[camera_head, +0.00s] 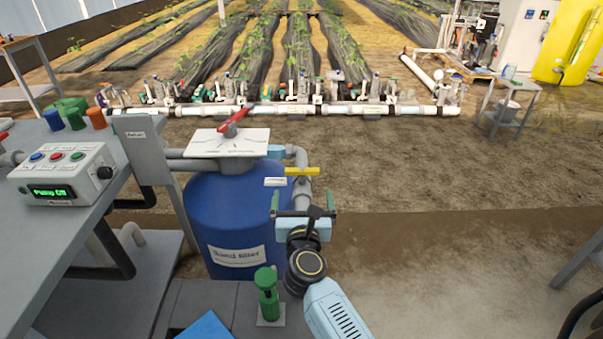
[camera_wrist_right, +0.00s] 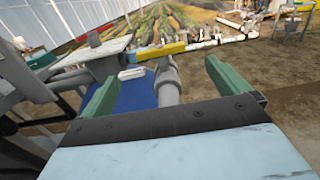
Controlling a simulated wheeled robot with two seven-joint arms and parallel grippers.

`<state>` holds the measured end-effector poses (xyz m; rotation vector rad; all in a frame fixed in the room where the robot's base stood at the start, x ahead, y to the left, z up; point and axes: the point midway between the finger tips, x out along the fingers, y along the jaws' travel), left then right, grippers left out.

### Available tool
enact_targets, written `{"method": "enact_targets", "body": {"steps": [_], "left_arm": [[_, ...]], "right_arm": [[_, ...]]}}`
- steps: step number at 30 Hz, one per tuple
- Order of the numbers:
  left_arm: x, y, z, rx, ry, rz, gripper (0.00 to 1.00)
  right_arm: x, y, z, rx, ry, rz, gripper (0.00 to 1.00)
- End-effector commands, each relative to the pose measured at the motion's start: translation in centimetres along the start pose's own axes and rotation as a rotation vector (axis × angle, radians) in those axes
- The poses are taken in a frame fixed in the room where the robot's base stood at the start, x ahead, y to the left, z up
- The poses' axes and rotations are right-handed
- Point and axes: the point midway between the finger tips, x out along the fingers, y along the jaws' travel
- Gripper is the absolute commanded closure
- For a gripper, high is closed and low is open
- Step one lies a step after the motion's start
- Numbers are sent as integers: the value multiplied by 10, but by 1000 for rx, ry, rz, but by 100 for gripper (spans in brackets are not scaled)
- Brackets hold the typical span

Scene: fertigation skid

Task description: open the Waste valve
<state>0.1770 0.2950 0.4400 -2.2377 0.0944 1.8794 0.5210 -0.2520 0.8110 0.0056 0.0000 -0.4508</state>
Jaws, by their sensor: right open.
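A yellow lever handle (camera_head: 302,171) sits on the grey pipe (camera_head: 302,190) at the right of the blue sand filter tank (camera_head: 225,215). The lever lies crosswise to the downward pipe. A small white tag (camera_head: 275,182) is beside it; its text is too small to read, so I cannot confirm it names the Waste valve. My right gripper (camera_head: 303,203) is open and empty, just in front of and below the lever. In the right wrist view, the yellow lever (camera_wrist_right: 160,51) lies beyond the open green fingers (camera_wrist_right: 160,82), apart from them. My left gripper is not in view.
A red lever (camera_head: 235,121) stands on the white plate (camera_head: 228,142) atop the tank. A control box (camera_head: 65,175) with a lit green display sits on the left bench. A green valve-like part (camera_head: 268,292) stands below my right wrist. Open soil lies right.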

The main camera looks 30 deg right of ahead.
Motion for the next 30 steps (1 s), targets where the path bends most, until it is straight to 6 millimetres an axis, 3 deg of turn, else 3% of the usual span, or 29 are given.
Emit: {"method": "enact_targets", "body": {"steps": [6,12,18,26,30], "left_arm": [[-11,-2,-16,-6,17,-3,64],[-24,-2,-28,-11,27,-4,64],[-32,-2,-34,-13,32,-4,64],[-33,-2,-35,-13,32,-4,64],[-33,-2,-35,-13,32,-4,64]], "right_arm": [[50,0,0,-5,-4,0,0],[81,0,0,-5,-3,0,0],[94,-1,0,-5,-1,0,0],[95,0,0,-5,-1,1,0],[94,0,0,-5,-1,1,16]]}}
